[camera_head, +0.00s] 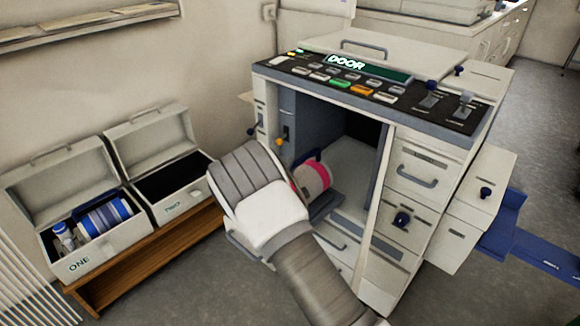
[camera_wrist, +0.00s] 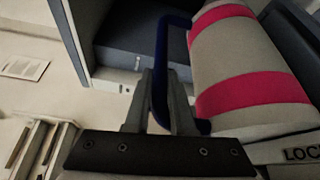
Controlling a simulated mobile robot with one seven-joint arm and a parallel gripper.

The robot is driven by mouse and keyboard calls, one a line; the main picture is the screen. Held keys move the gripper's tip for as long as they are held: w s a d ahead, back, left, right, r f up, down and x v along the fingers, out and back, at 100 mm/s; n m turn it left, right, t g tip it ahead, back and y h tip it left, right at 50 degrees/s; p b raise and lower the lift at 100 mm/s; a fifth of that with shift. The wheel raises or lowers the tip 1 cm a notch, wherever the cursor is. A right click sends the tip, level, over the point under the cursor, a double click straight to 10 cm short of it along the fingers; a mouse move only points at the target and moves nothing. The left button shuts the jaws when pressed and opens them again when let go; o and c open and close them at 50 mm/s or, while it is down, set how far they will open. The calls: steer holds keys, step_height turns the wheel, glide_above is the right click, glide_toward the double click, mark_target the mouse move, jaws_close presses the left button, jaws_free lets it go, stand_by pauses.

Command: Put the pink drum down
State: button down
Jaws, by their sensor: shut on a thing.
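The pink drum (camera_head: 313,178) is a pale grey cylinder with pink bands and a dark blue handle. It is in the open front of the machine (camera_head: 395,185), near the left side of the opening. In the wrist view the drum (camera_wrist: 245,75) lies tilted at the right. My gripper (camera_wrist: 168,85) is shut on its blue handle (camera_wrist: 160,75). In the head view my arm hides the fingers and part of the drum. I cannot tell whether the drum touches the surface below it.
Box ONE (camera_head: 82,262) holds a blue-striped drum (camera_head: 104,217) and small bottles. Box TWO (camera_head: 178,208) is open and dark inside. Both stand on a wooden bench (camera_head: 140,258). The machine's display (camera_head: 352,66) reads DOOR. A blue rail (camera_head: 545,250) extends at the right.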

steer(key=shift+r, duration=0.15)
steer(key=c, duration=1.1)
jaws_free()
steer(key=shift+f, duration=0.2)
steer(key=shift+c, duration=0.2)
steer(key=o, duration=0.4)
steer(key=shift+r, duration=0.2)
steer(key=p+v, duration=0.2)
steer(key=v, duration=1)
